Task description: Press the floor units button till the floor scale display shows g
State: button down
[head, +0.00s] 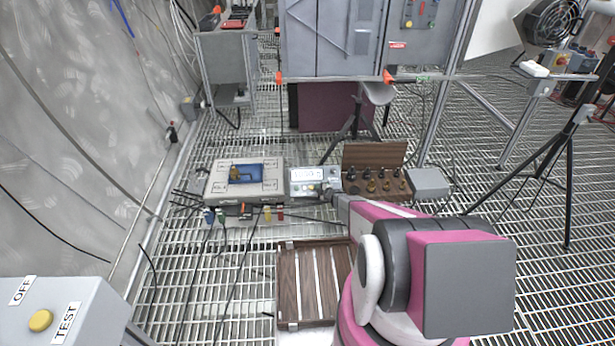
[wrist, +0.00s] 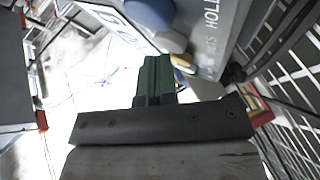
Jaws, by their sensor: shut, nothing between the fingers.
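The floor scale's small display unit (head: 307,174) lies on the grating in the head view, with a pale screen too small to read. Small buttons sit along its lower front. My gripper (head: 330,193) is at the unit's right front edge in the head view. In the wrist view my gripper (wrist: 154,62) is shut and empty, its green fingertips pointing at a pale surface. Beyond them is a grey panel (wrist: 213,35) with partly visible lettering that seems to read UNITS and HOLD. A blue round shape (wrist: 150,12) and a yellowish one (wrist: 183,63) lie near the tips. Contact cannot be told.
A pale platform (head: 216,180) with a blue rectangle is left of the unit. An open wooden case (head: 373,155) with several weights and a grey box (head: 430,181) are right. A slatted wooden tray (head: 288,285) lies in front. Cables and tripod legs cross the grating.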

jog(key=shift+s+r, duration=0.1)
jog(key=shift+r, duration=0.1)
jog(key=s+r, duration=0.3)
jog(key=r, duration=0.2)
jog(key=shift+s, duration=0.25)
dwell(0.4)
dwell(0.6)
